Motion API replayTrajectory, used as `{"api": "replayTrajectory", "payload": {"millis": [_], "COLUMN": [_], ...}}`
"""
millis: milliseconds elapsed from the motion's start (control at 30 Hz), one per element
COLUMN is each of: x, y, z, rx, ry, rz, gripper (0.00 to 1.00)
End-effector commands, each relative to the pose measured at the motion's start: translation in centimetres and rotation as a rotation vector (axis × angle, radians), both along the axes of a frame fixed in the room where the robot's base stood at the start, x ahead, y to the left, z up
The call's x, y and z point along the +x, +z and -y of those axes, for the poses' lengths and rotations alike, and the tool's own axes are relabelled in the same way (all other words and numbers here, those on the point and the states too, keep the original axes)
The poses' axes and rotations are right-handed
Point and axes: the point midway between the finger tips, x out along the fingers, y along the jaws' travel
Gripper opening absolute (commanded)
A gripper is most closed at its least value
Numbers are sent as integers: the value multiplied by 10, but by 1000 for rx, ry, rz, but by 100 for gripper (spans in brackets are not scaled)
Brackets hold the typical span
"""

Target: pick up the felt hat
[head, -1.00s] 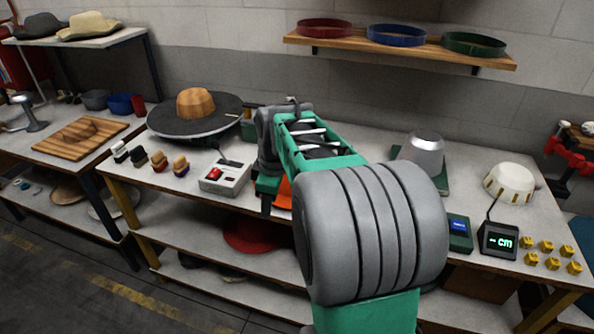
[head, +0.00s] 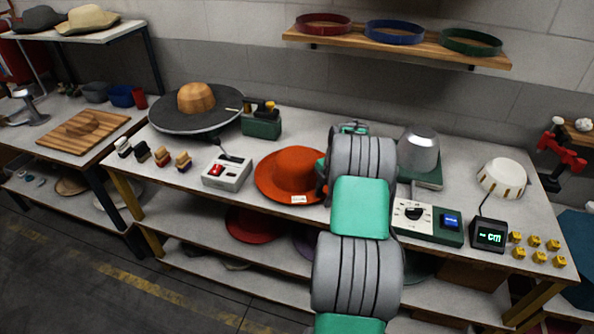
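The orange felt hat (head: 290,168) sits crown up on the workbench, left of my arm, with a small white tag on its front brim. Its right edge is covered by my arm. My gripper (head: 323,182) is mostly hidden behind my thick grey and green arm links, at the right edge of the hat. I cannot see its fingers clearly, nor whether it touches the brim.
A control box with a red button (head: 227,172) and a round plate with a wooden hat block (head: 197,100) are to the left. A metal dome (head: 418,150), a dial box (head: 428,222) and a display (head: 489,234) are to the right. A shelf (head: 400,45) hangs above.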

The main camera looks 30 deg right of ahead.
Motion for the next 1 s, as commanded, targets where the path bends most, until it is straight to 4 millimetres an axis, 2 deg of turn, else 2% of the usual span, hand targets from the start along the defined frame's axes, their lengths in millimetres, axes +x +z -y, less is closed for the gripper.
{"api": "replayTrajectory", "payload": {"millis": [133, 567, 1000], "x": [0, 0, 0], "y": [0, 0, 0], "z": [0, 0, 0], "rx": [-1, 0, 0], "ry": [0, -1, -1], "rz": [1, 0, 1], "gripper": [36, 1, 0]}}
